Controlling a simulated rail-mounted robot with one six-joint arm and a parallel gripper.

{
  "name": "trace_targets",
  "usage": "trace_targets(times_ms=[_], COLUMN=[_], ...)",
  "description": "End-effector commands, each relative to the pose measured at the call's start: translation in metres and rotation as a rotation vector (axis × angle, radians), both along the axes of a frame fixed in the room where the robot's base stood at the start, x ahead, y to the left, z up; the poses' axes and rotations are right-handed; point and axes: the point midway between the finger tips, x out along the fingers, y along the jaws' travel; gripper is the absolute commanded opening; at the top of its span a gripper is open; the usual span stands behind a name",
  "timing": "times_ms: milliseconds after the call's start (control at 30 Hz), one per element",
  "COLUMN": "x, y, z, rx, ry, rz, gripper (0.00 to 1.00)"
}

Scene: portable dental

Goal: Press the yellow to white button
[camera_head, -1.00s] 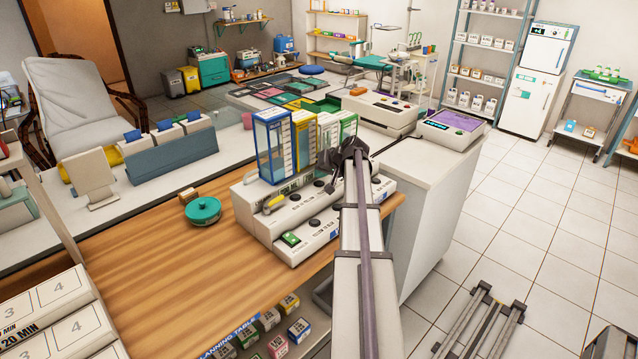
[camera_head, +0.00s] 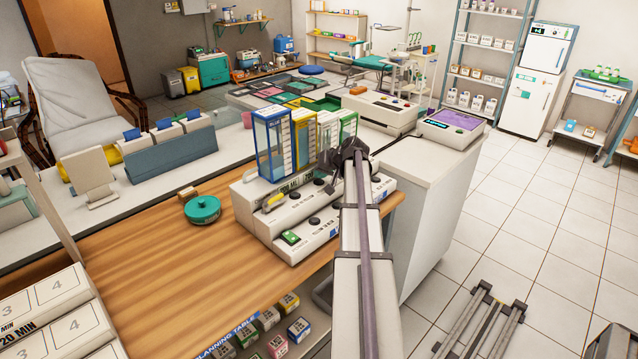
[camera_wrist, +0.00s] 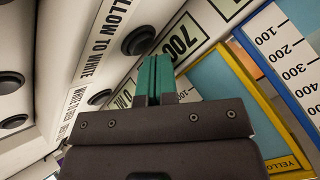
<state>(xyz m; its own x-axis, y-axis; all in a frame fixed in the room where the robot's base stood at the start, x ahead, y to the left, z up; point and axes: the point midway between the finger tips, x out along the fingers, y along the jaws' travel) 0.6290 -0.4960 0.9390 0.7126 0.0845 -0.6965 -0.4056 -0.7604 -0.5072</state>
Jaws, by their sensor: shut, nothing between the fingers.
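The white console (camera_head: 262,228) stands on the wooden bench with black round buttons along its stepped faces. In the wrist view, a label reading "...LLOW TO WHITE" (camera_wrist: 104,36) runs beside a black button (camera_wrist: 138,40). My gripper (camera_wrist: 154,72) is shut and empty, its green fingers pressed together. The fingertips show right by that button's lower right edge; I cannot tell whether they touch it. In the head view my gripper (camera_head: 346,156) is over the console's right part, and my arm hides some of the console there.
Clear measuring containers with blue (camera_head: 272,145), yellow (camera_head: 303,140) and green (camera_head: 347,127) frames stand on the console. The yellow-framed one (camera_wrist: 243,68) is close to my gripper's right. More black buttons (camera_wrist: 100,97) lie nearby. A green round container (camera_head: 203,210) sits left on the bench.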

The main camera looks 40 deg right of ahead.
Motion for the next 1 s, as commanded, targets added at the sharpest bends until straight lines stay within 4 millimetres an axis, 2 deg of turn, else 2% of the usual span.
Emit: trace_targets(times_ms=[1000], x=[0.0004], y=[0.0], z=[-0.0091], rx=[0.0], ry=[0.0], rz=[0.0], gripper=[0.0])
